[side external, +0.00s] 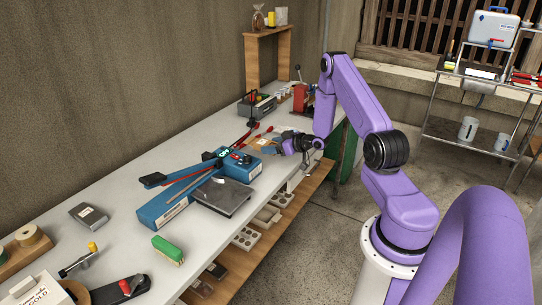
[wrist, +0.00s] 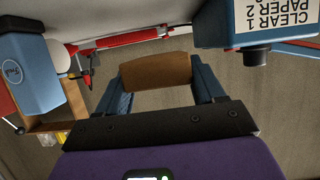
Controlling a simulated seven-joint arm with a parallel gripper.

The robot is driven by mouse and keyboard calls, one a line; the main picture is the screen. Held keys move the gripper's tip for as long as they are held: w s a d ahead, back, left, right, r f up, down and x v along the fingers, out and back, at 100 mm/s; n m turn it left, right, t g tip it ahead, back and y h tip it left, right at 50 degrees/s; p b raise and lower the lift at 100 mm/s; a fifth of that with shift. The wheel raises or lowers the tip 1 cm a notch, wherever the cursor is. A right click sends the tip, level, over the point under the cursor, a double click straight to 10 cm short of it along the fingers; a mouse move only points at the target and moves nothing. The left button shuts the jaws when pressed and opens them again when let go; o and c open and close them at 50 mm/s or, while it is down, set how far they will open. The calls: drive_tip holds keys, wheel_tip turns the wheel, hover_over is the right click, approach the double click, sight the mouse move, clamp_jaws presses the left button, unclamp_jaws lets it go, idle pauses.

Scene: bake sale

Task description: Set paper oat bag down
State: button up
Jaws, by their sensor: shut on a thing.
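In the wrist view a plain brown block-like thing (wrist: 155,72), which looks like the paper oat bag, sits between the two blue fingers of my gripper (wrist: 158,82). The fingers are shut on its two sides. Its lower part and what lies under it are hard to make out. In the side external view my gripper (side external: 287,146) is low at the right edge of the long grey table (side external: 130,215), past the blue machines. The bag is too small there to tell apart clearly, and I cannot tell whether it touches the table.
Blue machines with long arms (side external: 165,208) and a dark flat plate (side external: 222,196) stand nearer the camera. A toolbox (side external: 258,105) and a red press (side external: 300,97) stand beyond my gripper. In the wrist view a labelled blue housing (wrist: 245,25) is close at the right.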

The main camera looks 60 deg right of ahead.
sight(271, 161)
drive_tip(key=shift+w+d+f, duration=0.25)
drive_tip(key=shift+w+f, duration=0.15)
drive_tip(key=shift+f, duration=0.15)
drive_tip(key=shift+w+d+f, duration=0.25)
drive_tip(key=shift+w+f, duration=0.1)
drive_tip(key=shift+f, duration=0.2)
drive_tip(key=shift+w+f, duration=0.1)
drive_tip(key=shift+f, duration=1.5)
drive_tip(key=shift+f, duration=0.1)
drive_tip(key=o, duration=0.8)
drive_tip(key=shift+c, duration=0.2)
